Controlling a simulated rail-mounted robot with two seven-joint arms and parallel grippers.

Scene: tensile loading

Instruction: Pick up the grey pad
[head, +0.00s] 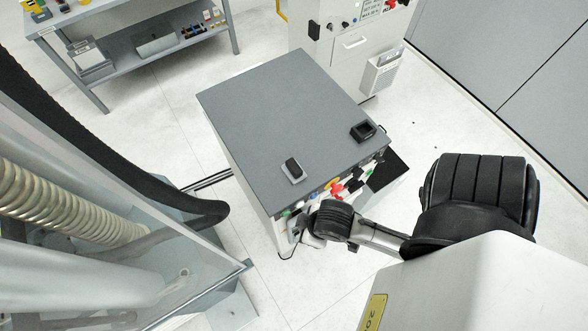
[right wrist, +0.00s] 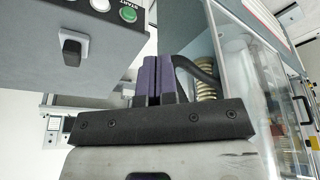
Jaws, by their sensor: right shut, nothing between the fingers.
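On the grey cabinet top (head: 270,105) a small dark grey block sits on a light grey plate (head: 298,179), near the front edge. A black square holder (head: 363,131) with a recessed middle stands near the right corner. I cannot tell for certain which part is the grey pad. My right gripper is shut and empty; its purple fingers (right wrist: 160,80) are pressed together in the right wrist view. In the head view my right arm reaches low in front of the cabinet, below its top and apart from the block; the fingertips are hidden there. My left gripper is not in view.
The right wrist view shows a panel with a green START button (right wrist: 128,14). A clear-sided machine (head: 120,250) stands at left, a shelf bench (head: 140,55) behind. Most of the cabinet top is clear.

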